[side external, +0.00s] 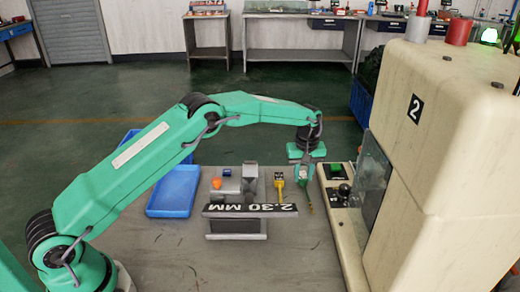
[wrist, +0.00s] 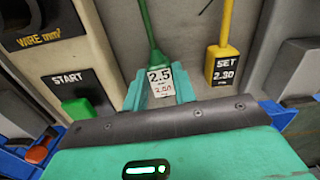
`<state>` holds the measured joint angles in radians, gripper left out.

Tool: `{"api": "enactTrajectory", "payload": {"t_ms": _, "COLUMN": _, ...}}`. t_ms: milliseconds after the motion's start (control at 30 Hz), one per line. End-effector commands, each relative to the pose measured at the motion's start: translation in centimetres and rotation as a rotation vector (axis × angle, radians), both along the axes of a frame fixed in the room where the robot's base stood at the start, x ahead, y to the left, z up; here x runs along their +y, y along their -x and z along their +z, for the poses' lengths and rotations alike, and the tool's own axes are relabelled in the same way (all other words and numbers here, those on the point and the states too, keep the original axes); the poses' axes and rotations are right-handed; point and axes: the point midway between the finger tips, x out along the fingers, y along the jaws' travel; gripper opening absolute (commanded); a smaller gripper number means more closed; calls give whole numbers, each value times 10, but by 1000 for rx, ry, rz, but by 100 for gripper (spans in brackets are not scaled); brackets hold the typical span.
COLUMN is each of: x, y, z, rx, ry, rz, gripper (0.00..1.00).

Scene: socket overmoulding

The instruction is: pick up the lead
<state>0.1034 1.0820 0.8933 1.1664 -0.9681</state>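The green lead (wrist: 146,28) has a white tag (wrist: 160,80) marked "2.5" and "2.50". It shows in the wrist view, its stem running up the picture from the tag. My gripper (wrist: 160,88) has teal fingers on both sides of the tag, very close to it; whether they press on it I cannot tell. In the side external view my gripper (side external: 304,178) points down to the right of the yellow piece. A thin stem with a small tip (side external: 309,208) shows below the fingers.
A yellow piece (wrist: 225,58) marked "SET 2.30" lies close to the right. A blue tray (side external: 173,193), a "2.30 MM" sign (side external: 250,209) and an orange knob (side external: 216,183) stand left. The cream machine (side external: 440,140) and its control panel (side external: 343,185) stand close on the right.

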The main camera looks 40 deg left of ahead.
Motion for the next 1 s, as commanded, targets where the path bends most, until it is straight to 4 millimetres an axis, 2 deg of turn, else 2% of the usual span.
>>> {"api": "enactTrajectory", "payload": {"t_ms": 467, "x": 0, "y": 0, "z": 5, "rx": -1, "ry": 0, "rz": 0, "gripper": 4}}
{"api": "enactTrajectory", "payload": {"t_ms": 833, "x": -1, "y": 0, "z": 44, "rx": -2, "ry": 1, "rz": -1, "gripper": 4}}
{"api": "enactTrajectory", "payload": {"t_ms": 1000, "x": -19, "y": 13, "z": 55, "rx": -1, "ry": 0, "rz": -3, "gripper": 4}}
